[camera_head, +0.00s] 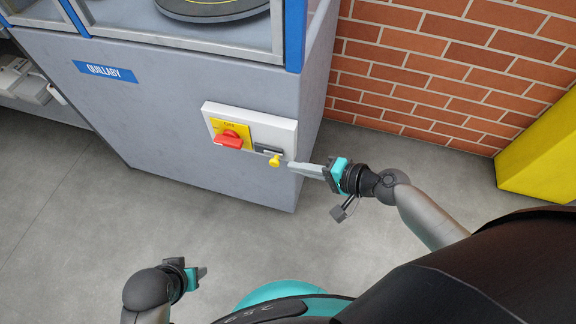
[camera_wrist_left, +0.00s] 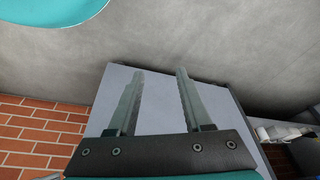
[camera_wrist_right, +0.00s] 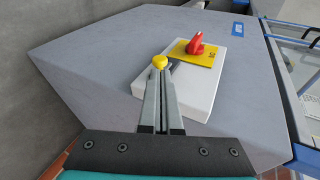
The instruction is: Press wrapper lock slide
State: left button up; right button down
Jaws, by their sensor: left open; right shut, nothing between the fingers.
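A white control box (camera_head: 284,132) is fixed to the side of the grey machine (camera_head: 160,110). It carries a red rotary switch (camera_head: 228,140) on a yellow plate, and to its right a small dark slide (camera_head: 268,149) with a yellow knob (camera_head: 275,161). My right gripper (camera_head: 291,167) is shut and empty, its tips just right of the yellow knob. In the right wrist view the knob (camera_wrist_right: 160,62) shows at the fingertips; I cannot tell whether they touch. My left gripper (camera_head: 204,271) is open and empty, low over the floor; its spread fingers show in the left wrist view (camera_wrist_left: 158,72).
A brick wall (camera_head: 430,75) stands behind and to the right of the machine. A yellow block (camera_head: 540,150) stands at the right edge. A shelf with pale items (camera_head: 25,80) is at the far left. The grey floor (camera_head: 80,210) between is clear.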

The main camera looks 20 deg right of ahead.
aim_at(271, 162)
pick_arm(q)
jog(key=shift+w+r+b, duration=0.25)
jog(key=shift+r+b, duration=0.1)
jog(key=shift+r, duration=0.65)
pick_arm(e)
jog(key=shift+x, duration=1.8)
jog(key=shift+w+a, duration=0.25)
jog(key=shift+a, duration=0.05)
jog(key=w+a, duration=0.1)
jog(key=a, duration=0.1)
jog(key=shift+w+a+p, duration=0.35)
jog(key=shift+p, duration=0.05)
pick_arm(q)
jog(key=shift+s+f, duration=0.25)
jog(key=shift+f, duration=0.55)
jog(key=shift+d, duration=0.1)
pick_arm(e)
jog(key=shift+a+r, duration=0.1)
jog(key=shift+r, duration=0.05)
